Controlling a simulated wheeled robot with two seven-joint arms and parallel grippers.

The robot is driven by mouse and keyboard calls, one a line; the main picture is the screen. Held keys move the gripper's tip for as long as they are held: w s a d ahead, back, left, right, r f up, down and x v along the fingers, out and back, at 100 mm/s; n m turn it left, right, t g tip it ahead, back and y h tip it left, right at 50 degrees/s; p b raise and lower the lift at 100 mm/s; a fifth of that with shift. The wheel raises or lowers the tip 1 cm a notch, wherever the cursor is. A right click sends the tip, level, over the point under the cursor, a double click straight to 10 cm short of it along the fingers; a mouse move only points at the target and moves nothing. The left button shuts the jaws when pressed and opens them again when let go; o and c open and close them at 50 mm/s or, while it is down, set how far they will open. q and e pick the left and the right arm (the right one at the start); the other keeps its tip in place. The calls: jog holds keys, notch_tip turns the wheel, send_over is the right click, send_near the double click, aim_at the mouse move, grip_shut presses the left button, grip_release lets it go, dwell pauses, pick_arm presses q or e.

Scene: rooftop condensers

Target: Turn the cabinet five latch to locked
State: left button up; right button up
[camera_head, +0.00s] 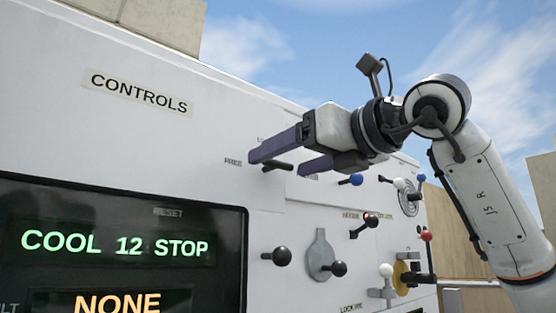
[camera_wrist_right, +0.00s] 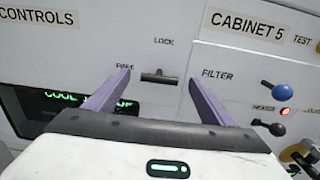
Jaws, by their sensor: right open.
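The cabinet five latch is a small black bar handle (camera_head: 277,166) on the white panel, between the display and the cabinet section. In the right wrist view the latch (camera_wrist_right: 159,77) lies about level, with FREE printed to its left and LOCK above it. My right gripper (camera_head: 275,161) is open, its two purple fingers pointing at the panel. In the wrist view the fingers (camera_wrist_right: 160,78) stand to either side of the latch, and neither visibly touches it. In the head view the gripper partly hides the LOCK label. My left gripper is not in view.
A dark display (camera_head: 120,245) reading COOL 12 STOP is at left. The CABINET 5 label (camera_wrist_right: 247,26) is at upper right.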

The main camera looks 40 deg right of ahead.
aim_at(271, 167)
jog(key=shift+w+a, duration=0.15)
jog(key=shift+w, duration=1.25)
jog(key=c, duration=1)
jog(key=shift+c, duration=0.2)
